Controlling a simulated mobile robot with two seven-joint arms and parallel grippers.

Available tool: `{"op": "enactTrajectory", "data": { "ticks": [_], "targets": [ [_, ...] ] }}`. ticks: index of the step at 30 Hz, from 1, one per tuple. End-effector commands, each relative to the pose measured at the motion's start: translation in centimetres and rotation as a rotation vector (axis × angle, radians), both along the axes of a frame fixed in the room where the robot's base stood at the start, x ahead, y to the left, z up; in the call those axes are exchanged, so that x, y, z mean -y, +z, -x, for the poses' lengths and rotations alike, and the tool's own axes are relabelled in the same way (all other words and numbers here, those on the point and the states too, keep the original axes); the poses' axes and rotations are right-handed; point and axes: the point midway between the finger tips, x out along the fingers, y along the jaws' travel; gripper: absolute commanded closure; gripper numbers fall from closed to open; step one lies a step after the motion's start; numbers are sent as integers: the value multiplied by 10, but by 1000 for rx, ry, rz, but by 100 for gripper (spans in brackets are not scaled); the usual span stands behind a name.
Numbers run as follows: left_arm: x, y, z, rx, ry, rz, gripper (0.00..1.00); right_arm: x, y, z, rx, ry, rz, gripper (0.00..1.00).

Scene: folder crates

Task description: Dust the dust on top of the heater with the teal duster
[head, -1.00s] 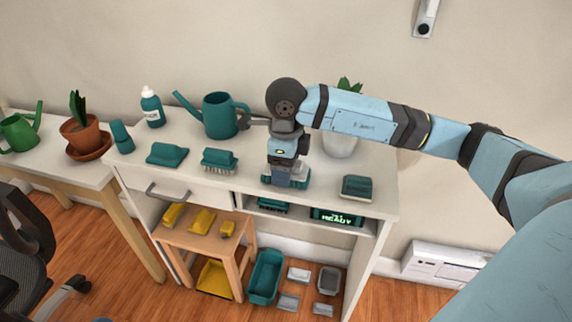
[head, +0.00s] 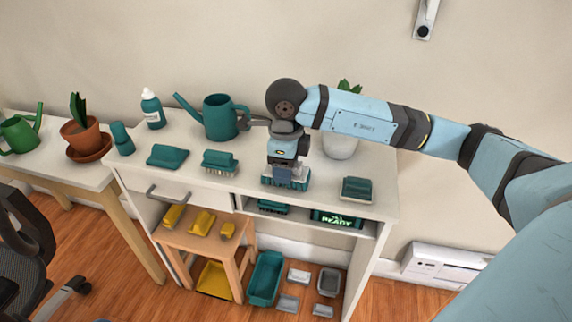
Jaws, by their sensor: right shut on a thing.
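My right gripper (head: 289,176) points down over the white desk top and is shut on a teal brush-like duster (head: 270,184). The duster is at the desk's front edge, partly hidden by the gripper. I cannot tell whether it still touches the desk. A white box-shaped unit, likely the heater (head: 440,262), stands low against the wall at the right. My arm crosses in front of its right part. I cannot make out dust on its top. My left gripper is not in view.
On the desk (head: 325,200) are a teal watering can (head: 219,117), a bottle (head: 152,108), a brush (head: 219,160), a teal block (head: 357,188) and a white plant pot (head: 341,145). A wooden stool (head: 205,240) and several bins stand below. An office chair (head: 25,245) is at the left.

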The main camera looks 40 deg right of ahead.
Motion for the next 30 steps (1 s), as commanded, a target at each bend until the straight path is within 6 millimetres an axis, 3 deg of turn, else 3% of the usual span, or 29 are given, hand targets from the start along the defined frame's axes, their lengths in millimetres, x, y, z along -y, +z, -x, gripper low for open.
{"op": "enactTrajectory", "data": {
  "ticks": [21, 30],
  "targets": [
    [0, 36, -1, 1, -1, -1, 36, 0, 57, 0, 1, 1, -1, 72],
    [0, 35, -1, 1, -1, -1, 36, 0, 58, 0, 0, 0, 0, 72]
  ]
}}
